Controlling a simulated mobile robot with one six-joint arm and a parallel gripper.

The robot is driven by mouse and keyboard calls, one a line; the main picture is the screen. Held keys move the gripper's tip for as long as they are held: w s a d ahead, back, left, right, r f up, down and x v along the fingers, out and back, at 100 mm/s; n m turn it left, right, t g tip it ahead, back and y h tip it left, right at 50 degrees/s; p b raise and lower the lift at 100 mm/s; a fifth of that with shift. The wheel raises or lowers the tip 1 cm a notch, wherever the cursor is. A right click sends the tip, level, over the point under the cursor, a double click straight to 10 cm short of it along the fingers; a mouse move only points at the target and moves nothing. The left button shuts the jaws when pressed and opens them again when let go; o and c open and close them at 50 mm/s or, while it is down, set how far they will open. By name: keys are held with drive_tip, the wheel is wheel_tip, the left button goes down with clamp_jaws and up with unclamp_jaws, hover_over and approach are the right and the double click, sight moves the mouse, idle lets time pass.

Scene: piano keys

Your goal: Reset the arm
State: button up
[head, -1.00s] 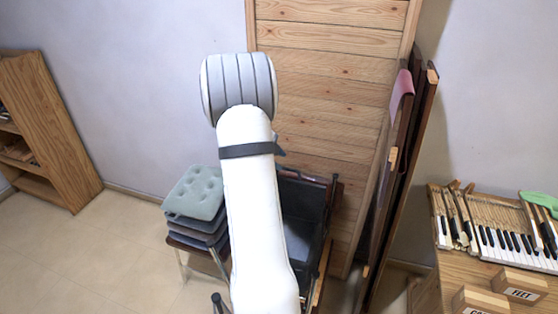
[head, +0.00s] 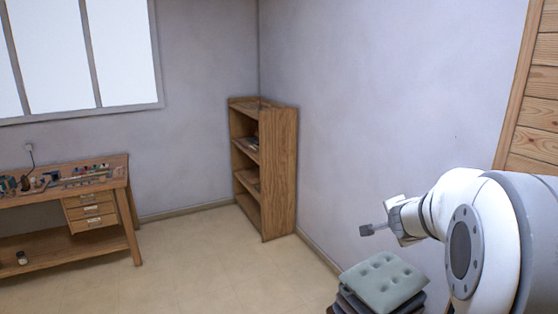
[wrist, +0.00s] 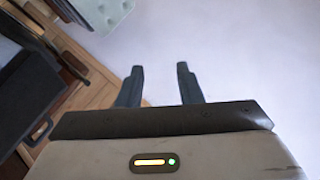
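My arm's white and grey links are at the right of the head view, with my gripper (head: 367,230) pointing left in front of the bare wall. In the wrist view its two dark fingers stand apart, so my gripper (wrist: 161,72) is open. Nothing is between the fingers, only pale wall behind them. The piano keys are not in view now.
A stack of cushions (head: 382,280) stands below my gripper. A wooden shelf (head: 280,170) stands in the corner, and a workbench (head: 70,215) with small items is at the left. The floor (head: 200,255) between them is clear.

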drive_tip(key=s+a+f+n+g+y+b, duration=0.1)
drive_tip(key=s+a+n+y, duration=0.2)
drive_tip(key=s+a+n, duration=0.5)
drive_tip(key=s+a+f+n+g+y+b, duration=0.1)
drive_tip(key=s+a+n+y, duration=0.2)
drive_tip(key=a, duration=0.8)
drive_tip(key=s+a+f+n+g, duration=0.1)
drive_tip(key=s+f+n+g, duration=0.1)
drive_tip(key=s, duration=0.6)
drive_tip(key=s+a+f+n+g+h+b, duration=0.1)
drive_tip(key=s+f+n+g, duration=0.2)
drive_tip(key=s, duration=0.6)
drive_tip(key=shift+f+n+b, duration=0.3)
drive_tip(key=shift+f+n, duration=0.2)
drive_tip(key=shift+f, duration=0.35)
